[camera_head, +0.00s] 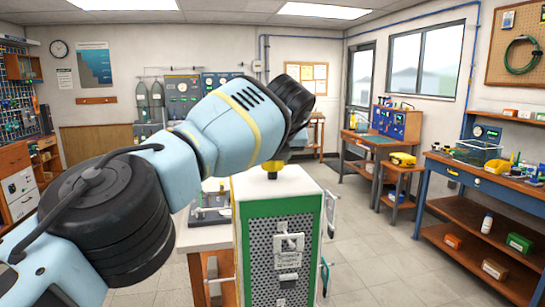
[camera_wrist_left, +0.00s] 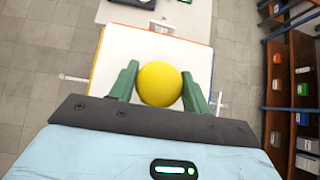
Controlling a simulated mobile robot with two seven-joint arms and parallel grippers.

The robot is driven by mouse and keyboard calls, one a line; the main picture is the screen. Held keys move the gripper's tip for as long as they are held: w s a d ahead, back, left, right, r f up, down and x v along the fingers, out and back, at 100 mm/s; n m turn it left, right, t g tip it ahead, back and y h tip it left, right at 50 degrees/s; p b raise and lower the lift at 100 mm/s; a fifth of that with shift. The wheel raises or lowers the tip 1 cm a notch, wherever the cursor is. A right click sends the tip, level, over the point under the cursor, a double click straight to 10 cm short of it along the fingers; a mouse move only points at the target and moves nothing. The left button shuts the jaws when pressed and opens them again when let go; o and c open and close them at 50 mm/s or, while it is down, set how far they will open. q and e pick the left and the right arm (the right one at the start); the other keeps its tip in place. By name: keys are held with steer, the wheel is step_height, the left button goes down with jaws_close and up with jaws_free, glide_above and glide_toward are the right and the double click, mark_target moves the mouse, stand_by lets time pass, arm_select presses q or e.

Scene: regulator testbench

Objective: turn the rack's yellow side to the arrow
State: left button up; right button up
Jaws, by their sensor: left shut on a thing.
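The rack (camera_head: 282,255) is an upright box with a white top, which also shows in the left wrist view (camera_wrist_left: 120,48). A green-framed side with a grey perforated panel faces me in the head view. In the wrist view a thin yellow-orange edge shows along the left of the top and a blue edge along the right. A yellow round knob (camera_wrist_left: 160,84) stands on the top. My left gripper (camera_wrist_left: 158,76) comes from above, its green fingers shut on either side of the knob. I cannot make out the arrow. My right gripper is out of view.
A white table (camera_head: 205,238) with a grey device (camera_head: 208,206) stands directly behind and left of the rack. Thin handles (camera_head: 325,275) stick out from the rack's side. A blue-framed workbench (camera_head: 480,180) is at the right. The floor between (camera_head: 375,235) is clear.

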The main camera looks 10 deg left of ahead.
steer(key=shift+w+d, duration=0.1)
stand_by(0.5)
arm_select(q)
steer(key=o, duration=1.4)
steer(key=p+v, duration=0.1)
steer(key=v, duration=0.6)
steer(key=shift+s+d+r+p, duration=0.15)
steer(key=shift+s+r+p, duration=0.1)
steer(key=shift+r+p, duration=0.15)
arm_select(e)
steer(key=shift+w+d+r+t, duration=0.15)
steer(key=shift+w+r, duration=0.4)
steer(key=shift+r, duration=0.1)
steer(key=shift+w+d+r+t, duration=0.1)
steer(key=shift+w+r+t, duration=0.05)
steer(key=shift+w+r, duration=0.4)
arm_select(q)
steer(key=shift+f, duration=0.15)
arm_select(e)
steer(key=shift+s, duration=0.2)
